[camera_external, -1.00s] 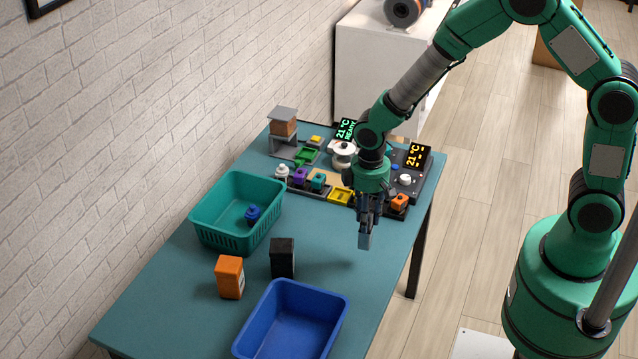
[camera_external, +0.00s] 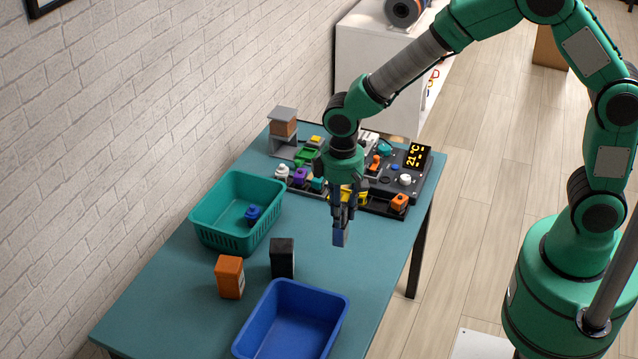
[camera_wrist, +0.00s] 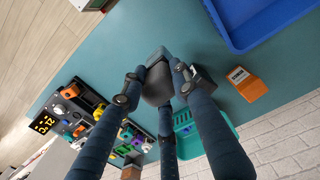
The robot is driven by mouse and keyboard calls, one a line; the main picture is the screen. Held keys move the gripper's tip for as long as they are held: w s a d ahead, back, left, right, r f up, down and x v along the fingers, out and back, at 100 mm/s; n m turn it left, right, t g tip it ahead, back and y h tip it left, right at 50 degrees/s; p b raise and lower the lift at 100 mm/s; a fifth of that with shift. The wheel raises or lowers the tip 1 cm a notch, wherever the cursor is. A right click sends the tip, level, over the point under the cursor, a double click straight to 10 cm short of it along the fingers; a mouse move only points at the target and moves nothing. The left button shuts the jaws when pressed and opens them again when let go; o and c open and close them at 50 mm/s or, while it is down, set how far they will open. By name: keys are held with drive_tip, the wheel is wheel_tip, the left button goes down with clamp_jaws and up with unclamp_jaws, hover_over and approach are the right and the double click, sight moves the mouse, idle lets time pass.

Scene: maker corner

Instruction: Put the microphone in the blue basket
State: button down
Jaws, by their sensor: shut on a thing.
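My gripper (camera_external: 342,216) is above the table, behind and a little right of the blue basket (camera_external: 344,312). It is shut on a small grey thing, likely the microphone (camera_external: 340,238), whose lower end hangs below the fingers. In the wrist view the dark grey, rounded microphone (camera_wrist: 157,92) sits between the fingers of my gripper (camera_wrist: 155,76), which partly hide it. The blue basket (camera_wrist: 234,43) is at the upper right there, apart from the gripper. Its visible inside is empty in the external view.
Small items and a display panel (camera_external: 417,156) fill the table's far end. The right-hand table surface is clear.

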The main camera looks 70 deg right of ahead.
drive_tip(key=w+a, duration=0.2)
drive_tip(key=a, duration=2.5)
drive_tip(key=shift+m, duration=0.4)
wheel_tip(320, 180, down, 5)
drive_tip(key=shift+d+f, duration=0.1)
drive_tip(key=shift+d, duration=0.05)
wheel_tip(320, 180, down, 6)
drive_tip(key=shift+f+b, duration=0.45)
drive_tip(key=shift+f, duration=1.5)
drive_tip(key=shift+f, duration=0.15)
